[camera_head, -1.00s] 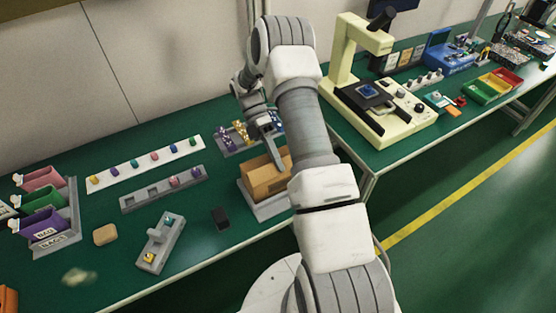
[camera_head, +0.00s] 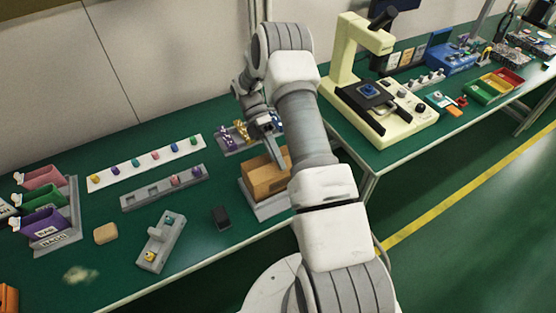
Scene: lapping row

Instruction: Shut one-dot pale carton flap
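A brown cardboard carton (camera_head: 263,181) sits on a grey base (camera_head: 270,208) on the green bench, partly hidden behind my arm. Its right side and part of its top are covered by the arm, so I cannot make out a dot mark or how its flaps stand. My gripper (camera_head: 266,124) is above and behind the carton, close to the small coloured pieces at the back. It is small and partly hidden by my own wrist, and I cannot tell whether its fingers are apart.
A grey rack of purple and gold pieces (camera_head: 228,140) stands just behind the carton. A dark block (camera_head: 221,217) and a grey fixture (camera_head: 161,243) lie to the left. A cream microscope-like machine (camera_head: 385,118) stands to the right. Bare bench lies in front.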

